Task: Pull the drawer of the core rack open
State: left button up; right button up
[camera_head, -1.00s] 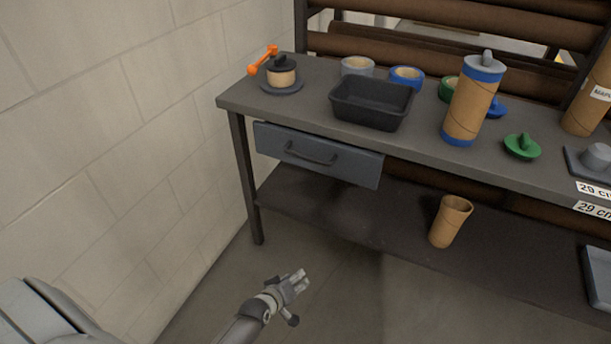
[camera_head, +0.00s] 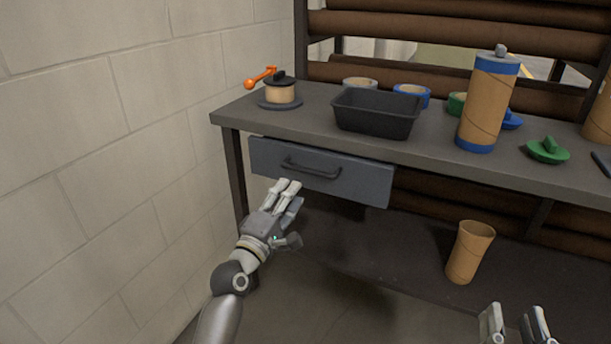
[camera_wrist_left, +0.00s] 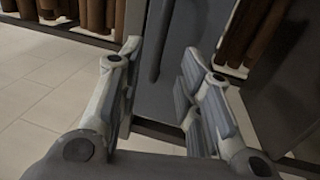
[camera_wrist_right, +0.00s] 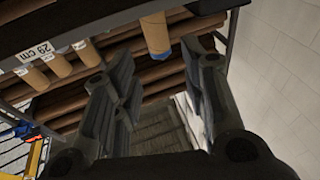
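The drawer (camera_head: 345,182) is a grey-blue front under the left end of the bench top, with no visible opening behind it. Its dark bar handle (camera_head: 311,169) is on the front's middle. My left gripper (camera_head: 287,193) is open and empty, just below and left of the handle, apart from it. In the left wrist view the handle (camera_wrist_left: 158,45) stands between the spread fingers (camera_wrist_left: 155,85), beyond their tips, with the drawer front (camera_wrist_left: 180,60) behind. My right gripper (camera_head: 515,318) is low at the right, away from the drawer; its fingers are spread and empty in the right wrist view (camera_wrist_right: 155,85).
The bench top (camera_head: 235,111) carries a black bin (camera_head: 376,118), an orange-handled tool (camera_head: 262,79), tape rolls, a capped tube (camera_head: 490,105) and a green cap (camera_head: 547,151). A cardboard tube (camera_head: 470,252) stands on the lower shelf. A block wall (camera_head: 90,150) bounds the left side.

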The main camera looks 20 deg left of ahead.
aim_at(306, 170)
pick_arm(q)
jog(key=shift+w+r+b, duration=0.3)
jog(key=shift+w, duration=1.3)
jog(key=shift+w+r+b, duration=0.25)
jog(key=shift+w+b, duration=0.05)
jog(key=shift+w, duration=1.25)
jog(key=shift+w+r+b, duration=0.3)
jog(key=shift+w, duration=1.3)
pick_arm(e)
jog(key=s+r+t+y, duration=0.1)
jog(key=s+r+t, duration=0.2)
jog(key=r+t, duration=0.2)
jog(key=shift+s+r+y, duration=0.35)
jog(key=shift+r+y, duration=0.05)
jog(key=shift+r, duration=0.8)
pick_arm(q)
grip_shut()
